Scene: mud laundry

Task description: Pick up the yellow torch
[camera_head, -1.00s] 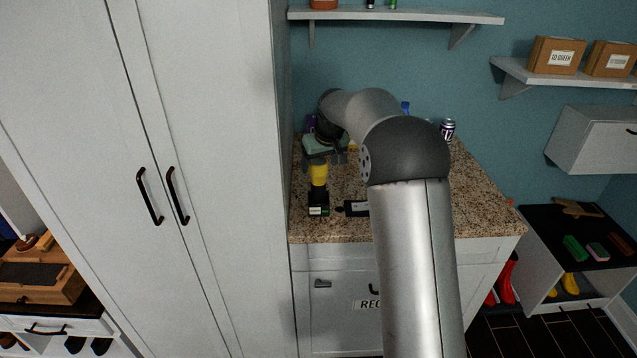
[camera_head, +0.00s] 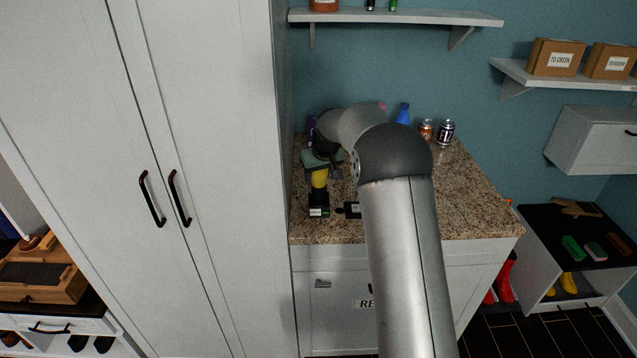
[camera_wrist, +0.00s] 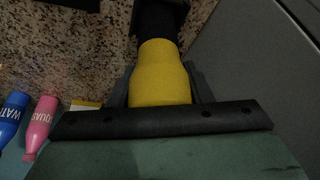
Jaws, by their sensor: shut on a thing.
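The yellow torch (camera_head: 319,178) is on the granite counter (camera_head: 480,210) near its left end, by the tall cabinet. Its yellow body shows in the wrist view (camera_wrist: 160,75), with a black part beyond it. My gripper (camera_head: 321,164) is over the torch from above and is shut on its yellow part. In the wrist view my gripper's fingers (camera_wrist: 160,92) lie on either side of the yellow body. The end of the torch nearest my palm is hidden behind the gripper's dark edge. I cannot tell whether the torch touches the counter.
A tall white cabinet (camera_head: 220,120) stands close on the left. A black item (camera_head: 352,210) lies right of the torch. Two cans (camera_head: 445,132) and a blue bottle (camera_head: 403,114) stand at the counter's back. A pink bottle (camera_wrist: 41,122) shows in the wrist view. A shelf (camera_head: 420,17) hangs above.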

